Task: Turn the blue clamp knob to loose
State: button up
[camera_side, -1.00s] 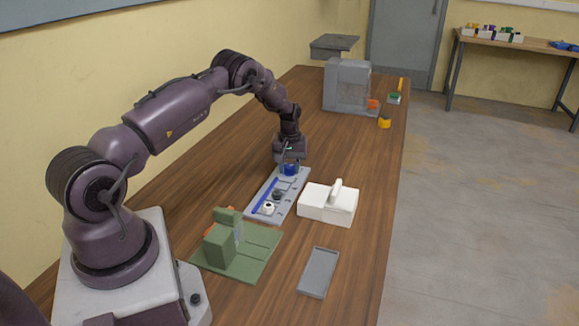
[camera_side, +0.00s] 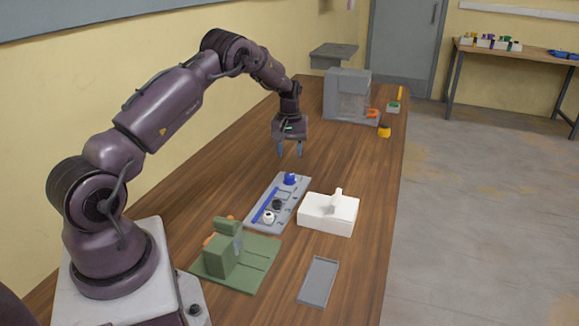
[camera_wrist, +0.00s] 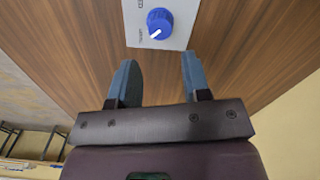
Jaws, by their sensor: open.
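The blue clamp knob (camera_side: 290,179) sits at the far end of a grey panel (camera_side: 262,222) on the table. In the wrist view the knob (camera_wrist: 160,22) has a white pointer line aimed down and left, toward small lettering on the panel (camera_wrist: 134,32) that I cannot read. My gripper (camera_side: 290,153) is raised above and beyond the knob, apart from it. Its two blue fingers are spread with nothing between them, as the wrist view also shows (camera_wrist: 158,75).
A white box with a handle (camera_side: 328,214) stands close at right. A green fixture (camera_side: 235,262) and grey tray (camera_side: 318,280) lie nearer.

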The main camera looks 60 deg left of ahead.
jog(key=shift+r, duration=2.2)
jog(key=s+d+r+m+t, duration=0.2)
jog(key=s+d+r+m, duration=0.2)
jog(key=s+d+r, duration=0.3)
jog(key=s+d+r+m+t, duration=0.1)
jog(key=s+d+r+m, duration=0.3)
jog(key=d, duration=1)
jog(key=s+d+r+m+t, duration=0.2)
jog(key=s+d+r+m, duration=0.2)
jog(key=s+d+r, duration=0.5)
jog(key=s+d, duration=0.1)
jog(key=s, duration=0.3)
jog(key=shift+d+r+t, duration=0.3)
jog(key=shift+r, duration=0.1)
jog(key=shift+c, duration=0.3)
